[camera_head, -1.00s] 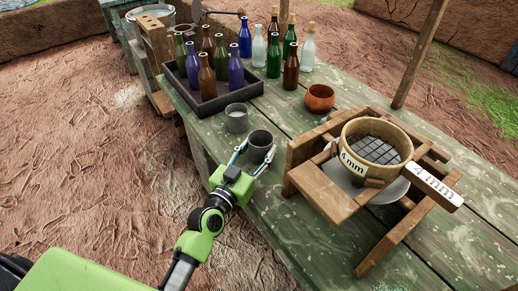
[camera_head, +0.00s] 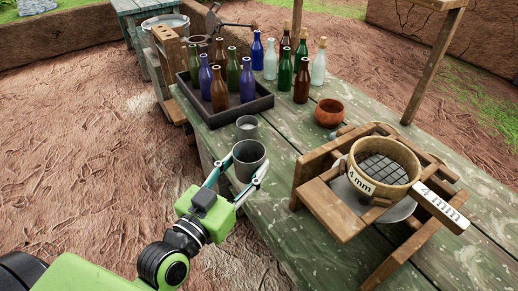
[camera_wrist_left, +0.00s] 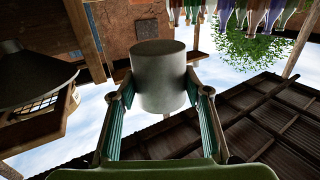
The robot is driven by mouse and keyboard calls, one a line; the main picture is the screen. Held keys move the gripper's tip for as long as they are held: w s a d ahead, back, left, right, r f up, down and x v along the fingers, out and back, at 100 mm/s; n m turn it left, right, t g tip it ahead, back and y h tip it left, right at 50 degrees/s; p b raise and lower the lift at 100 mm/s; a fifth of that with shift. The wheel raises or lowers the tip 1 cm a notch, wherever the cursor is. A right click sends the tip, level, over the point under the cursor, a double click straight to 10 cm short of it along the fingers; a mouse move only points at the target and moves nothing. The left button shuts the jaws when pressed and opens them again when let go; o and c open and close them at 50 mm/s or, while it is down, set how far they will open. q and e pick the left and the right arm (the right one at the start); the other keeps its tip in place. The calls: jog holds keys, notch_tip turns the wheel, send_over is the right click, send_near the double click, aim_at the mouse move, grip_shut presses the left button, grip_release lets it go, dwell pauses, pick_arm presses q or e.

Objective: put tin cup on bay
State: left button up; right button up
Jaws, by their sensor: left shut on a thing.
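A grey tin cup (camera_head: 249,158) is upright between the fingers of my left gripper (camera_head: 238,180), at the left edge of the green table. The gripper is shut on it, one finger on each side. The left wrist view shows the cup (camera_wrist_left: 159,78) between both fingers (camera_wrist_left: 160,105), with sky and roof behind it and no table under it. My right gripper is not in view. I cannot tell which part of the place is the bay.
A dark tray (camera_head: 235,115) with several bottles stands behind the cups, with more bottles beside it. An orange-brown bowl (camera_head: 329,113) is further right. A wooden stand (camera_head: 333,209) carries a round sieve (camera_head: 385,168) on the right. Bare table (camera_head: 285,140) lies between.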

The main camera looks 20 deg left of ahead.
pick_arm(q)
jog(key=shift+s+r, duration=0.2)
jog(key=shift+s, duration=0.2)
jog(key=s+f+y, duration=0.1)
jog(key=s, duration=0.1)
jog(key=s+f+n+y, duration=0.1)
jog(key=s, duration=0.1)
jog(key=s+a+f, duration=0.1)
jog(key=s+f, duration=0.1)
jog(key=shift+s+f+n+y+p, duration=0.1)
jog(key=shift+s+n+y+p, duration=0.05)
jog(key=shift+n+y+p, duration=0.25)
jog(key=shift+s+f, duration=0.15)
jog(key=shift+s, duration=0.3)
jog(key=w+r, duration=0.1)
jog(key=w, duration=0.1)
jog(key=w+r+m+h, duration=0.1)
jog(key=w, duration=0.1)
jog(key=w+r+h, duration=0.1)
jog(key=w+r, duration=0.1)
jog(key=w, duration=0.1)
jog(key=shift+d+m+b, duration=0.3)
jog(key=shift+d+b, duration=0.05)
jog(key=shift+b, duration=0.05)
jog(key=shift+w+d+r+h, duration=0.1)
jog(key=shift+w+r+h, duration=0.05)
jog(key=shift+r+h, duration=0.2)
jog(key=shift+f, duration=0.1)
